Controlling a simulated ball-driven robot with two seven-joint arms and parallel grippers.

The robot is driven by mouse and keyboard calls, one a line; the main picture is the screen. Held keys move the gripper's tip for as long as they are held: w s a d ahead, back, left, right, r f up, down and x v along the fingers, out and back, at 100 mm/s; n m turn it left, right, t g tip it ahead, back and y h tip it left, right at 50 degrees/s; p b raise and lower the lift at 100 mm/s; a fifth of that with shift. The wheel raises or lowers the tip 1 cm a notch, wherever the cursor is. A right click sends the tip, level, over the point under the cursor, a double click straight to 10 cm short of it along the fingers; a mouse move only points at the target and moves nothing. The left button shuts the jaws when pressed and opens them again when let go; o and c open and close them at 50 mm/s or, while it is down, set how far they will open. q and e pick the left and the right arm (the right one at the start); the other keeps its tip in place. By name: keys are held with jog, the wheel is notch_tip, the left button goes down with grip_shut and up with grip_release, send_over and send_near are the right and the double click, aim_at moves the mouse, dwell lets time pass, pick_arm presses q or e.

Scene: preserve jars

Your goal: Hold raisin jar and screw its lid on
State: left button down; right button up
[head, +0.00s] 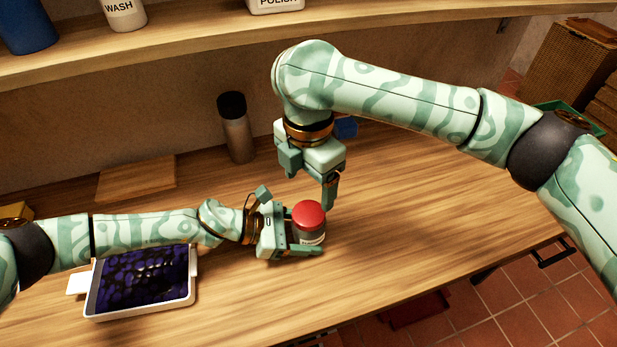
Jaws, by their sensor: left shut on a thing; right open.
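The raisin jar (311,236) stands upright on the wooden table, with a red lid (309,214) on its top. Its label is mostly hidden and too small to read. My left gripper (306,243) comes in from the left and is shut around the jar's body, below the lid. My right gripper (327,192) points down just above and behind the lid, open and empty. I cannot tell how tightly the lid sits on the jar.
A white tray (92,307) of dark items lies at the left front. A dark-capped bottle (237,138) and a wooden board (137,178) stand at the back, with a blue object (345,128) behind my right gripper. A shelf (190,38) runs above. The table's right side is clear.

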aim_at(309, 212)
jog(key=shift+f, duration=4.05)
jog(key=c, duration=1)
jog(key=shift+m, duration=0.9)
jog(key=o, duration=1.2)
jog(key=shift+c, duration=0.2)
notch_tip(309, 212, up, 12)
